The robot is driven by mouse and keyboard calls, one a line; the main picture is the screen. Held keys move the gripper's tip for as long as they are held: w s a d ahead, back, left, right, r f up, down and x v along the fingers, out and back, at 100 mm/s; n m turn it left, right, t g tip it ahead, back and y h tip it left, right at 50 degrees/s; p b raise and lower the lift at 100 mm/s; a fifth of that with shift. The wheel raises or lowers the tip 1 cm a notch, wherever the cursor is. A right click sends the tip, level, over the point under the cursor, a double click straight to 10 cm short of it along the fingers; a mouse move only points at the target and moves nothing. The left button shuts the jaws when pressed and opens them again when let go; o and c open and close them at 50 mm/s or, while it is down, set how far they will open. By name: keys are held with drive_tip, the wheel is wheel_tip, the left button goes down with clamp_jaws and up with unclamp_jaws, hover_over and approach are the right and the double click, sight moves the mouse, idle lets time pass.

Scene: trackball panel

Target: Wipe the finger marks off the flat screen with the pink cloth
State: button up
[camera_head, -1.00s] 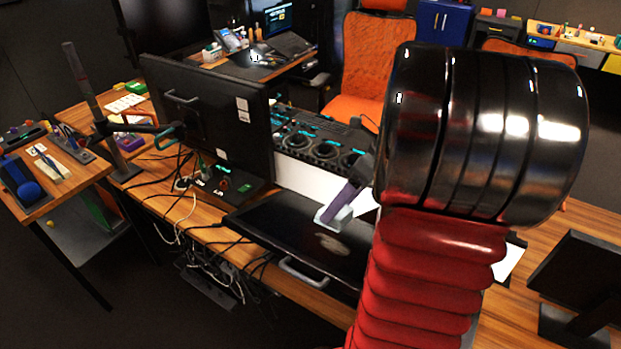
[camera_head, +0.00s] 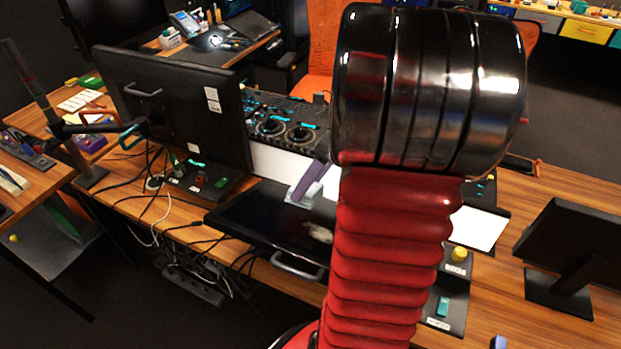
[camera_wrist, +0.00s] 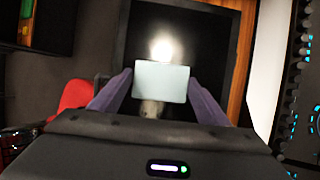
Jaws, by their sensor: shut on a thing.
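The flat screen (camera_head: 255,210) is a black panel lying on the desk, with a handle on its front edge. A pale smudge (camera_head: 318,232) shows on it, partly behind my arm. In the wrist view the screen (camera_wrist: 205,40) fills the middle, and the smudge (camera_wrist: 150,108) lies just below the held piece. My gripper (camera_wrist: 160,82), with purple fingers, is shut on a pale grey-blue rectangular cloth (camera_wrist: 160,73); no pink shows. In the head view my gripper (camera_head: 308,184) and the cloth (camera_head: 298,194) are over the screen's far part. I cannot tell whether the cloth touches it.
A standing monitor (camera_head: 180,115) and a black control box (camera_head: 205,180) with cables are left of the screen. A dial panel (camera_head: 275,122) stands behind. At right are a button box (camera_head: 445,305), a white sheet (camera_head: 480,228) and another monitor (camera_head: 570,245). My arm hides the screen's right side.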

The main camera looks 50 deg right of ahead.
drive_tip(key=shift+s+a+f, duration=0.15)
drive_tip(key=shift+a+f, duration=0.2)
drive_tip(key=shift+f, duration=0.5)
drive_tip(key=shift+s+a+f, duration=0.1)
drive_tip(key=shift+a+f, duration=0.2)
drive_tip(key=shift+f, duration=0.5)
drive_tip(key=shift+s+a+f, duration=0.15)
drive_tip(key=shift+a+f, duration=0.2)
drive_tip(key=shift+f, duration=0.5)
drive_tip(key=shift+s+a+f, duration=0.1)
drive_tip(key=shift+a+f, duration=0.1)
drive_tip(key=shift+f, duration=0.3)
drive_tip(key=shift+a+f, duration=0.2)
drive_tip(key=shift+f, duration=0.25)
drive_tip(key=shift+s+d, duration=0.1)
drive_tip(key=shift+s, duration=0.05)
drive_tip(key=shift+s+d+r, duration=0.1)
drive_tip(key=shift+s+d, duration=0.2)
drive_tip(key=shift+s, duration=0.5)
drive_tip(key=shift+s+d, duration=0.25)
drive_tip(key=shift+s, duration=0.5)
drive_tip(key=shift+s+d, duration=0.25)
drive_tip(key=shift+s, duration=0.6)
drive_tip(key=shift+s+d, duration=0.25)
drive_tip(key=shift+s, duration=0.6)
drive_tip(key=shift+f, duration=0.2)
